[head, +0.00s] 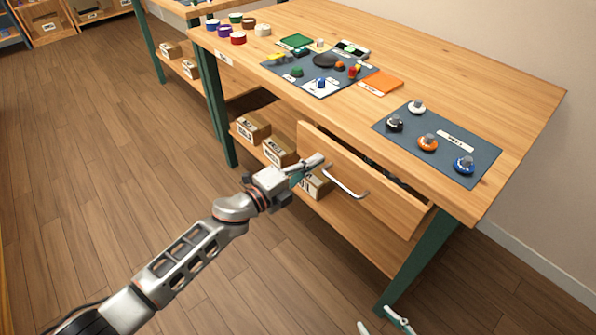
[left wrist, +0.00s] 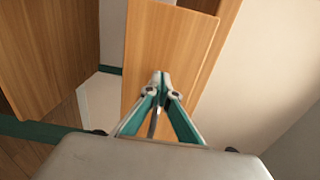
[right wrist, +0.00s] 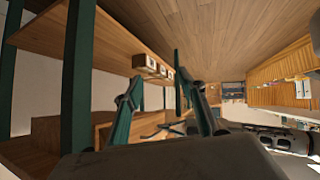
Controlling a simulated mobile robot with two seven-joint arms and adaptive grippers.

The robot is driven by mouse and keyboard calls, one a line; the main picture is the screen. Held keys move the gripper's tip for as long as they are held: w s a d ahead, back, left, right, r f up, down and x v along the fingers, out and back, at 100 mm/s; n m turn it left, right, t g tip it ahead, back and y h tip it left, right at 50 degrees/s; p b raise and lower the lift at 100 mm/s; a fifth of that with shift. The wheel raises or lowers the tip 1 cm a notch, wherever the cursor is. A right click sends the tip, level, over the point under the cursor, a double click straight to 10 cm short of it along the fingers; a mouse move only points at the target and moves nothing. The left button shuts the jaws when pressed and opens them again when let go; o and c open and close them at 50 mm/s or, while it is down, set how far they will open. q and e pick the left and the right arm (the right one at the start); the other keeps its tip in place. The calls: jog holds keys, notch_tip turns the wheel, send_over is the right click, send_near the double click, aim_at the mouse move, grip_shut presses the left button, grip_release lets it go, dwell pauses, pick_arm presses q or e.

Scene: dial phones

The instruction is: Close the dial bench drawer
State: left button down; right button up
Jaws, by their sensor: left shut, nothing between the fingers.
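The dial bench drawer (head: 365,185) stands open, pulled out below the bench top, with its wooden front tilted in the head picture and a metal bar handle (head: 345,182) on it. A little of its inside shows behind the front. My left gripper (head: 318,160) is shut and empty, close to the drawer front left of the handle; I cannot tell whether it touches. In the left wrist view its fingertips (left wrist: 159,76) meet before a wooden panel. My right gripper (head: 385,322) is low at the bottom edge of the head view, with its fingers apart; the right wrist view also shows them spread (right wrist: 160,95).
The bench top (head: 520,95) carries a mat (head: 480,150) with several dials and another mat (head: 300,80) with phone parts. Labelled boxes (head: 252,127) stand on the lower shelf. A green bench leg (head: 418,262) is right of the drawer. The floor (head: 110,180) at left is clear.

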aim_at(325, 153)
pick_arm(q)
jog(key=x, duration=0.3)
jog(key=shift+d+f+b, duration=0.2)
jog(key=shift+b, duration=0.15)
jog(key=shift+w+d+r, duration=0.15)
jog(key=shift+w+d, duration=0.1)
jog(key=shift+w, duration=0.05)
jog(key=shift+r, duration=0.1)
pick_arm(e)
jog(key=shift+w+a+r, duration=0.3)
jog(key=shift+w+r, duration=0.05)
jog(key=shift+w, duration=0.05)
pick_arm(q)
jog(key=shift+r, duration=0.1)
